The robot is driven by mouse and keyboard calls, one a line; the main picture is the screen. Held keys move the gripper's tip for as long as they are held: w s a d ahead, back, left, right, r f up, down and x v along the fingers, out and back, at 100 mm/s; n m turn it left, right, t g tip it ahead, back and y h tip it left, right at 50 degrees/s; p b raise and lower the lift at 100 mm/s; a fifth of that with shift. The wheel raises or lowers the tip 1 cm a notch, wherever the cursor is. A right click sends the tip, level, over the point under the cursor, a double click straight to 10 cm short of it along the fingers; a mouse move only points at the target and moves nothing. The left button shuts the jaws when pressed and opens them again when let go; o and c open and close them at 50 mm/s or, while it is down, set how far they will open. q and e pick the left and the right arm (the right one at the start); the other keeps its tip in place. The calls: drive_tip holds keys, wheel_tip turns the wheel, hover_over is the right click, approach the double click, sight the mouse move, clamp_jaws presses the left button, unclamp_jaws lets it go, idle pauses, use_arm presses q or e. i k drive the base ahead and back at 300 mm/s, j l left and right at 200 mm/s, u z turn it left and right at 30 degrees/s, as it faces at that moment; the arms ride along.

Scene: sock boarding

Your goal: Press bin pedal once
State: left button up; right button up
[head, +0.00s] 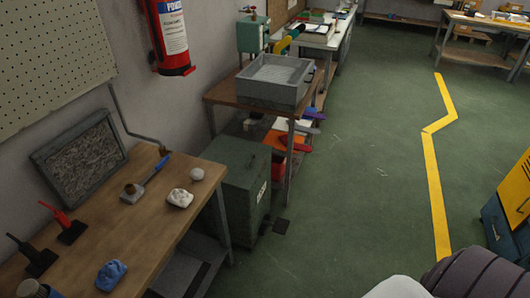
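The bin (245,190) is a grey-green box on the floor, between the wooden workbench and the table with the grey tray. It has a white label on its side, and its lid looks closed. A small dark pedal (280,226) sticks out low at its front right, near the floor. Nothing is touching the pedal. Neither of my grippers shows in the head view.
The workbench (150,215) at left holds several small items. A table with a grey tray (272,80) stands behind the bin. The green floor (340,200) right of the pedal is clear up to the yellow line (434,180). A blue-and-yellow cabinet (497,230) stands at right.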

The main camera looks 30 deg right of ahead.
sight(280, 226)
drive_tip(key=z, duration=1.15)
